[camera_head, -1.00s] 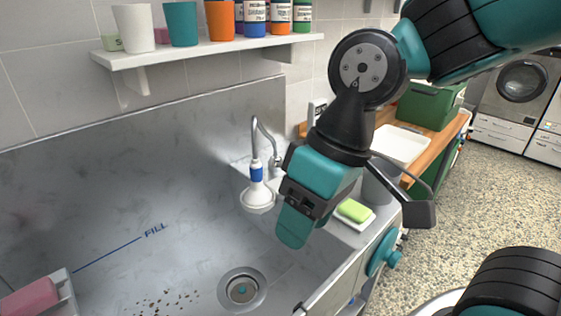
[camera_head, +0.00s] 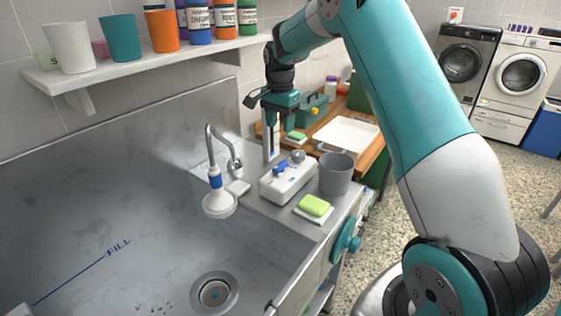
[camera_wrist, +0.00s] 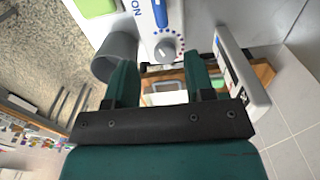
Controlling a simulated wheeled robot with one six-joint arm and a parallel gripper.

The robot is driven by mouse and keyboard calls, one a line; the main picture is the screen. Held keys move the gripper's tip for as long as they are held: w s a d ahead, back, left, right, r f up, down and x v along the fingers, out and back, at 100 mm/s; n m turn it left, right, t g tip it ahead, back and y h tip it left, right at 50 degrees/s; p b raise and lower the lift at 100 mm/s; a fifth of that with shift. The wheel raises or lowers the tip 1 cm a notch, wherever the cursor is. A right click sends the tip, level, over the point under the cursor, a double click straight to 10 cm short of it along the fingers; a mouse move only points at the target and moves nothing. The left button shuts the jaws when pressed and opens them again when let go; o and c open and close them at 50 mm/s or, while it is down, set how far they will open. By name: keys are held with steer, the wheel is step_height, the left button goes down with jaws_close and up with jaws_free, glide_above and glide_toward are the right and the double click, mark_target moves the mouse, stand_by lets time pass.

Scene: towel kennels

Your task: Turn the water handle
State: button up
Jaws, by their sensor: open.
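A white control box (camera_head: 286,181) stands on the steel ledge right of the faucet (camera_head: 212,160). A blue lever handle (camera_head: 281,168) lies on its top, beside a grey round knob (camera_head: 297,156). In the wrist view the blue handle (camera_wrist: 160,12) is at the top, next to lettering ending in "ON". The knob (camera_wrist: 167,50), ringed by red and blue dots, is below it. My gripper (camera_wrist: 162,68) is open and empty, pointing down, with the knob between its fingers in the picture. In the head view my gripper stands above and behind the box, its fingertips partly hidden.
An upright white panel (camera_head: 270,140) rises close beside my gripper. A grey cup (camera_head: 335,174) and a green soap (camera_head: 314,205) stand right of the box. The steel sink (camera_head: 120,210) is open at left. A shelf (camera_head: 130,66) with cups and bottles hangs above.

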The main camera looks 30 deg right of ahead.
mark_target(280, 163)
step_height(280, 163, down, 14)
steer(key=p, duration=0.3)
steer(key=shift+c, duration=0.5)
jaws_close()
